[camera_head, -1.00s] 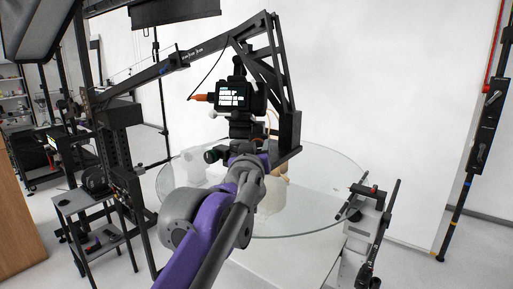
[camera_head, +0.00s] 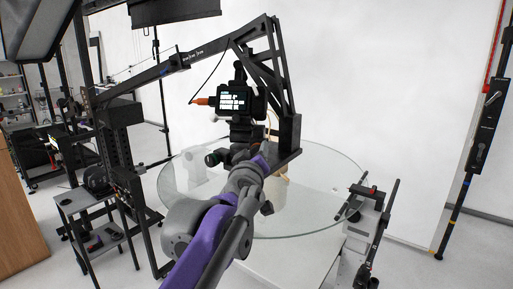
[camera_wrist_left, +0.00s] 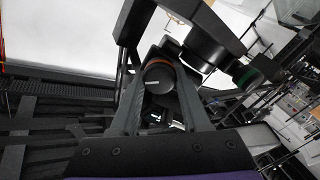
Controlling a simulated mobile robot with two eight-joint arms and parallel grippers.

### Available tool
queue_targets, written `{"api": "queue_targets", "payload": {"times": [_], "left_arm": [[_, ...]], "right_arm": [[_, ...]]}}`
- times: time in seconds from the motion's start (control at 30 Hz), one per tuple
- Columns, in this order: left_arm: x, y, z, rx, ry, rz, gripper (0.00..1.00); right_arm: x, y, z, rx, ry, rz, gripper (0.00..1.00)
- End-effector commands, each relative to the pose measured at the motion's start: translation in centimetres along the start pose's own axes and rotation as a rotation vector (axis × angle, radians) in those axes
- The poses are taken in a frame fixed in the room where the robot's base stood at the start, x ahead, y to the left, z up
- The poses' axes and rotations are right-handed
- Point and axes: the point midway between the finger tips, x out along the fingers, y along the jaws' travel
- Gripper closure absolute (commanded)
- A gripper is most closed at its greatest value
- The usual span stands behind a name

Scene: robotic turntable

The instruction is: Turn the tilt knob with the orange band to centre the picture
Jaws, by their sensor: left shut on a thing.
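The tilt knob (camera_wrist_left: 158,86) is a dark round knob with an orange band along its upper edge, in the left wrist view. My left gripper (camera_wrist_left: 162,80) is shut on it, with one finger on each side. In the head view my left arm reaches up to the camera head, and its wrist hides the knob and fingertips. The camera (camera_head: 258,101) sits above the wrist on the boom end. Its small screen (camera_head: 233,99) is lit and shows white shapes on dark. My right gripper is not in view.
A second knob with a green band (camera_wrist_left: 254,78) stands to the right in the wrist view. The black boom (camera_head: 180,60) and its upright bracket (camera_head: 288,95) surround the camera. A round glass turntable (camera_head: 325,215) lies below. A small cart (camera_head: 80,205) stands left.

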Motion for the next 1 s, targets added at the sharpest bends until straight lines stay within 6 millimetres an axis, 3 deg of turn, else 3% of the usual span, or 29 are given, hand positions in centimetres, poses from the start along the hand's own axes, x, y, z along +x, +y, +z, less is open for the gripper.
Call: {"api": "queue_targets", "payload": {"times": [0.6,1.0], "left_arm": [[0.0,-0.1,-0.1,-0.563,0.001,0.001,1.0],[0.0,-0.2,0.0,-0.776,0.001,0.001,1.0]], "right_arm": [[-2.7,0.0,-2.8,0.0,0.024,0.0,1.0],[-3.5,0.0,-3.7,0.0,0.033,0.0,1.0]]}}
